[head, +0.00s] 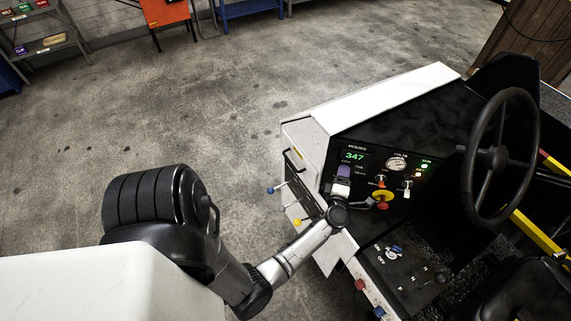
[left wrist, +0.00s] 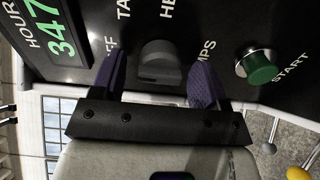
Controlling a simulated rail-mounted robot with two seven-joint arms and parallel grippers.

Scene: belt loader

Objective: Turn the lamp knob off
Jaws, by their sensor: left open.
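The lamp knob (left wrist: 159,64) is a dark grey round knob with a raised grip on the black dash panel. It sits among white letters that read partly as OFF, TAIL, HEAD and LAMPS. My left gripper (left wrist: 160,76) is open, with one purple finger on each side of the knob and visible gaps between fingers and knob. I cannot tell which label the knob points to. In the head view my left gripper (head: 344,172) is at the dash, below the green hour display, and hides the knob. My right gripper is not in view.
A green START button (left wrist: 261,68) sits right of the knob. The hour display (head: 354,156) reads 347. A red button on yellow (head: 383,196), a gauge (head: 396,163) and a steering wheel (head: 500,157) are close by. Levers (head: 281,187) stick out at the panel's left side.

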